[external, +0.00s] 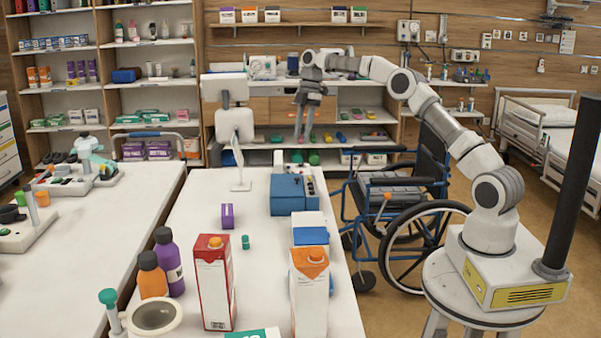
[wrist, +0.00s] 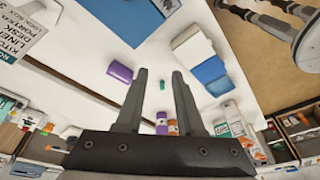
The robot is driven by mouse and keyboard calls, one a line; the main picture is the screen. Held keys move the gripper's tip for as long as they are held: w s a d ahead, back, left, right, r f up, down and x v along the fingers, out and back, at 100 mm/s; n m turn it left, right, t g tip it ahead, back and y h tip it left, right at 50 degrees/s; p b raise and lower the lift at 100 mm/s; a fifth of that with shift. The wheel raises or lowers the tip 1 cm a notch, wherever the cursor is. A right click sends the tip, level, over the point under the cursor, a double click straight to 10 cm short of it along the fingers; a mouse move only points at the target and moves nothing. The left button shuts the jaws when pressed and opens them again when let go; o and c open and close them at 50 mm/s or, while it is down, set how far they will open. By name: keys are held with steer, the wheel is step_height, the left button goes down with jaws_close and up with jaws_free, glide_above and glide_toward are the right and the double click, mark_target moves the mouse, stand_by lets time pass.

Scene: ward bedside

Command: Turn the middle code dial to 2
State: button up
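A blue box (external: 287,196) stands on the white table. Behind its right side is a pale panel (external: 310,184) with small dark round parts. I cannot tell single code dials or their numbers. In the wrist view, part of a blue box (wrist: 118,14) shows at the top edge, with a pale part beside it, cut off by the frame. My gripper (external: 304,138) points down above and behind the blue box in the external view. In the wrist view my gripper (wrist: 159,74) has its two fingers apart with nothing held between them.
A purple box (external: 227,216), a small green item (external: 245,242), a red-and-white carton (external: 214,284), an orange-topped carton (external: 310,296) and bottles stand on the table. A monitor (external: 235,128) stands at the back left. A wheelchair (external: 405,205) is right of the table.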

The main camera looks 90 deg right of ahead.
steer(key=t+y+p, duration=0.1)
steer(key=p, duration=0.2)
glide_above(311, 186)
steer(key=s+d, duration=0.5)
step_height(311, 186, down, 4)
steer(key=r, duration=0.1)
steer(key=b+x, duration=0.1)
steer(key=x, duration=0.8)
steer(key=b+x, duration=0.2)
steer(key=x, duration=0.6)
steer(key=shift+d+f, duration=0.1)
steer(key=shift+f, duration=0.35)
jaws_close()
